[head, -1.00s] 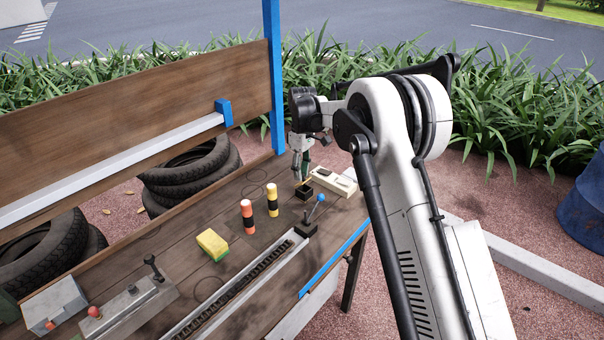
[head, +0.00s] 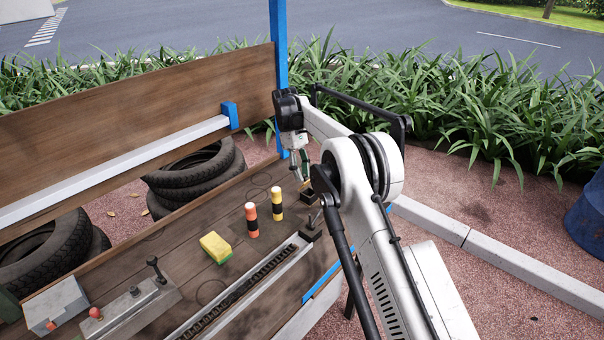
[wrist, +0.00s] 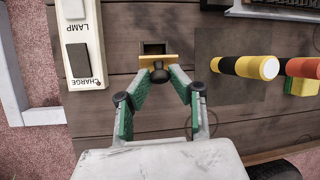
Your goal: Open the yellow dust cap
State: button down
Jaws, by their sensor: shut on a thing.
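The yellow dust cap (wrist: 158,59) shows in the wrist view as a thin yellow strip, seen nearly edge-on, beside the dark opening of a small black socket box (wrist: 153,47). A dark round knob (wrist: 160,76) sits at the cap's near side. My gripper (wrist: 160,71) has its two fingertips close together at the cap and knob, shut on the cap. The cap's exact tilt is hard to tell. In the head view my gripper (head: 302,174) is low at the bench's far end, and my arm hides part of the box there.
A pale switch panel (wrist: 79,45) marked LAMP and CHARGE is left of the box in the wrist view. A yellow-black cylinder (head: 277,203), an orange-black cylinder (head: 251,220) and a yellow-green sponge (head: 215,247) stand on the wooden bench. A blue post (head: 279,70) rises behind.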

jog(key=c, duration=1.6)
grip_release()
jog(key=shift+o, duration=0.2)
jog(key=shift+r, duration=0.1)
notch_tip(320, 180, up, 10)
